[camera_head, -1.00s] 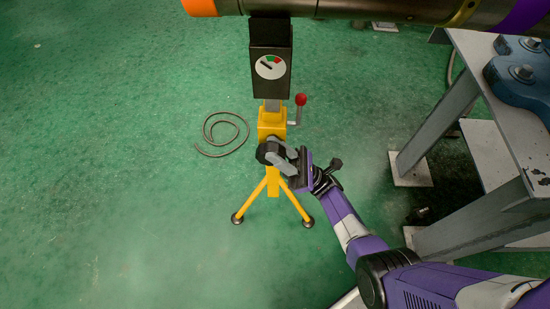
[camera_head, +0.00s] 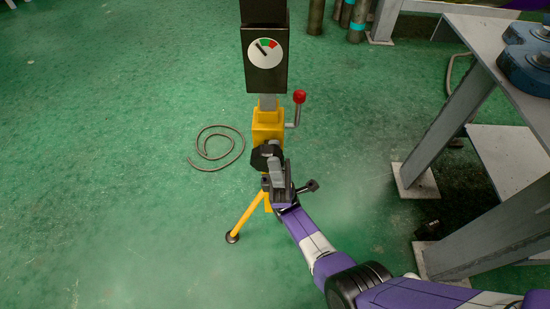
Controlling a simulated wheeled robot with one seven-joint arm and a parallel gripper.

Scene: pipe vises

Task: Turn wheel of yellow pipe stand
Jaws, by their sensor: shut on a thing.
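The yellow pipe stand (camera_head: 267,124) stands upright on the green floor, on yellow legs. Its dark wheel (camera_head: 265,154) is on the front, below the yellow block. My gripper (camera_head: 275,165) is shut on the wheel, with its grey fingers pointing up the picture and covering part of it. A dark box with a round gauge (camera_head: 264,53) tops the stand. The gauge needle points up and left, with green and red marks above it. A crank with a red knob (camera_head: 299,97) sticks out on the right side. My gripper hides part of the legs.
A coiled grey cable (camera_head: 217,165) lies on the floor left of the stand. A grey metal table (camera_head: 485,60) with blue parts (camera_head: 528,65) stands at the right. Several upright cylinders (camera_head: 355,18) are at the back. The floor at left is clear.

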